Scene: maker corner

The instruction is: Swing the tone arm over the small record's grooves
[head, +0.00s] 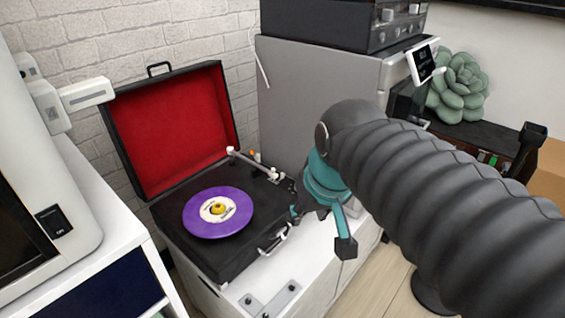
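A purple small record (235,221) with a cream label and a yellow centre piece lies flat on the open black record player (205,262). The white tone arm (252,164) lies behind and to the right of the record, apart from its purple surface. Its exact height above the deck is hard to tell. My gripper (318,230), with teal links and dark fingertips, is at the player's front right corner, right of the record and tone arm. Its fingers look spread, with nothing visible between them. The player's right side is partly hidden by my gripper.
The red-lined lid (175,130) stands open behind the record. A grey cabinet (310,100) rises behind the player. A metal bracket (268,298) lies on the white top in front. A white machine (40,190) stands at left. A green succulent (460,90) is at right.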

